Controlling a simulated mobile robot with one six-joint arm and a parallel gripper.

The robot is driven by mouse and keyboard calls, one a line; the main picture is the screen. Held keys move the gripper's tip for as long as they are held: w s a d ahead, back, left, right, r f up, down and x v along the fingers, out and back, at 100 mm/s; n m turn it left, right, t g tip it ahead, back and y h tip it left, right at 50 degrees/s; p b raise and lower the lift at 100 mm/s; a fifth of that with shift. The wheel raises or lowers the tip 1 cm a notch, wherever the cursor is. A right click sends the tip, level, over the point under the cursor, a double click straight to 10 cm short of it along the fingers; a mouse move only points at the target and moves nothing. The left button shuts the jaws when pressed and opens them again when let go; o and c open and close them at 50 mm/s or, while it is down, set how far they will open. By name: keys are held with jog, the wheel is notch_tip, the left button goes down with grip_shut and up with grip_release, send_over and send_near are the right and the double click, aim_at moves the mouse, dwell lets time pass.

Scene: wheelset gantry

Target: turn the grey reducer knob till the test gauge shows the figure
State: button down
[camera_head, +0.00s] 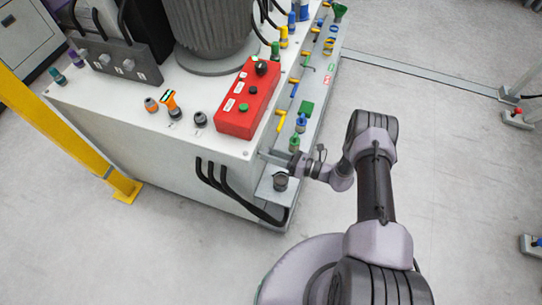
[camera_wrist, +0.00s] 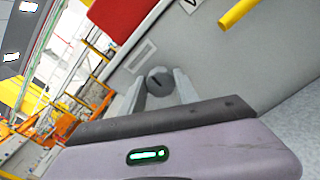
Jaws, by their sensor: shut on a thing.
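The grey reducer knob (camera_wrist: 159,81) is round with a dark mark across its face, and shows in the wrist view against a grey panel. My gripper (camera_wrist: 157,88) has a finger on each side of the knob and is shut on it. In the head view my gripper (camera_head: 271,155) reaches left to the near right corner of the white cabinet (camera_head: 165,150); the knob cannot be made out there. I cannot make out a test gauge or its reading in either view.
A red control box (camera_head: 250,98) stands on the cabinet top close to my gripper. Coloured valve handles line the right edge. Black hoses (camera_head: 222,182) loop below the corner near a small shelf.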

jog(key=c, duration=0.9)
grip_release()
jog(key=p+v, duration=0.1)
jog(key=v, duration=1.6)
jog(key=shift+d+p, duration=0.3)
jog(key=shift+p, duration=0.1)
